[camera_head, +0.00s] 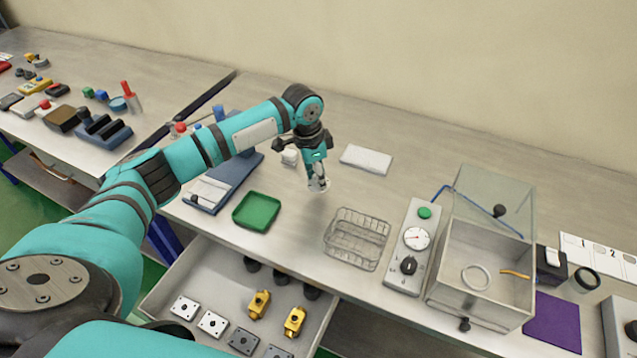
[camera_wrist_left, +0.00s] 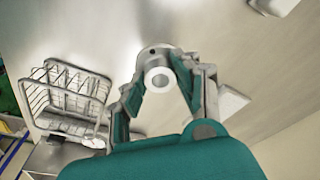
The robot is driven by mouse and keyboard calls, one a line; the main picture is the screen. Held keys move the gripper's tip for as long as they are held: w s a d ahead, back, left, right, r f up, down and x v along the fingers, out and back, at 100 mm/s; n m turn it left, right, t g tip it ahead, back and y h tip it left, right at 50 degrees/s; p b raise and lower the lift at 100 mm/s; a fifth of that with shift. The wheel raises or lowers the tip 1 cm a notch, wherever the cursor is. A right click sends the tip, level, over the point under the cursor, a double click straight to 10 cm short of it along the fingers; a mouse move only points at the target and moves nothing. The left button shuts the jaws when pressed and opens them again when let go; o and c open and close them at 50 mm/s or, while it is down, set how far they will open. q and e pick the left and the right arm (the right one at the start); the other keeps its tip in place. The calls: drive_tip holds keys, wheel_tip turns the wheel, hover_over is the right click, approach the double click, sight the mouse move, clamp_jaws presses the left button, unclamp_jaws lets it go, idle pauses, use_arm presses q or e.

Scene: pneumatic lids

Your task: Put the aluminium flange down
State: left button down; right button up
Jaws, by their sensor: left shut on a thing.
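My left gripper (camera_head: 318,182) is shut on the aluminium flange (camera_wrist_left: 158,72), a pale metal disc with a raised ring and a central hole. The left wrist view shows the flange between the two fingertips (camera_wrist_left: 160,85). In the head view the flange is small and partly hidden by the fingers. It appears held above the bench, behind and left of the wire basket (camera_head: 357,238). The basket also shows at the left of the left wrist view (camera_wrist_left: 68,98). My right gripper is not in view.
A green tray (camera_head: 257,211) is left of the basket, and a white block (camera_head: 366,159) lies behind. Right of the basket are a gauge panel (camera_head: 411,262) and a box (camera_head: 480,272) with its clear lid raised. An open drawer (camera_head: 175,290) juts out in front, holding plates and yellow parts.

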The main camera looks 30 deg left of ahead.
use_arm(q)
wheel_tip(320, 180, down, 3)
drive_tip(key=shift+w+r+p, duration=0.1)
drive_tip(key=shift+p, duration=0.2)
drive_tip(key=shift+f, duration=0.55)
drive_tip(key=c, duration=1.4)
unclamp_jaws()
drive_tip(key=o, duration=0.5)
drive_tip(key=shift+c, duration=0.2)
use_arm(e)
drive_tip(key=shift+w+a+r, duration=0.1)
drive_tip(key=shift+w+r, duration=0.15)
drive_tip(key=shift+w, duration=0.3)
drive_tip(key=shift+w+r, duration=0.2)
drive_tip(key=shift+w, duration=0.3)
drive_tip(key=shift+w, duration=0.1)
